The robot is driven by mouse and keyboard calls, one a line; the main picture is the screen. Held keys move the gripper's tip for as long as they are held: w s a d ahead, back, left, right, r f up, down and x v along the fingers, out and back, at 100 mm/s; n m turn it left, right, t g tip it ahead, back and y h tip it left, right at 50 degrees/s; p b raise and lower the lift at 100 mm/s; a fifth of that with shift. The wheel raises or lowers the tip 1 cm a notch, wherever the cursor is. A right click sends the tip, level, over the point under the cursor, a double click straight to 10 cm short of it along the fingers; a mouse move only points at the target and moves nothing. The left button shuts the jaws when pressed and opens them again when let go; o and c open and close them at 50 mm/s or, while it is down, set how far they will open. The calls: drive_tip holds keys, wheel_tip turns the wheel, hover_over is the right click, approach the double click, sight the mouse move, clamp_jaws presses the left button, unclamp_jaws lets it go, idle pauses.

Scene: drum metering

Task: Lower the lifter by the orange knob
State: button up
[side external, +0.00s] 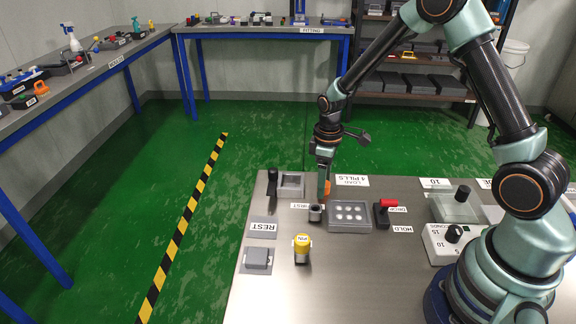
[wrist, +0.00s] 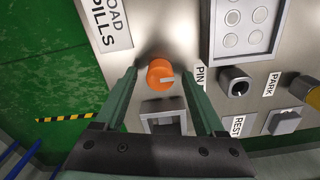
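The orange knob (wrist: 160,76) is round with a pale pointer mark and stands on the metal bench top. In the wrist view it lies between the tips of my gripper (wrist: 158,80), with a gap on each side. My gripper is open and empty. In the side view my gripper (side external: 323,181) points straight down with its tips beside the orange knob (side external: 327,188), which it partly hides. I cannot tell from these views how the lifter itself stands.
A square grey frame (side external: 291,184) with a black post (side external: 272,186) stands left of the knob. Near it are a dark socket (side external: 315,213), a pill tray (side external: 349,228), a red-handled lever (side external: 384,214), a yellow-topped pin (side external: 302,247) and a grey block (side external: 257,258).

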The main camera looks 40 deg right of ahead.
wheel_tip(320, 180, up, 12)
idle(0.8)
drive_tip(key=shift+r, duration=0.1)
drive_tip(key=s+a+r+m+t, duration=0.4)
drive_tip(key=s+r+m+t, duration=0.1)
drive_tip(key=s+r, duration=0.6)
drive_tip(key=shift+s+r+m+t, duration=0.35)
drive_tip(key=shift+s+m, duration=0.25)
drive_tip(key=shift+s, duration=0.55)
drive_tip(key=shift+a, duration=0.1)
drive_tip(key=shift+c, duration=0.3)
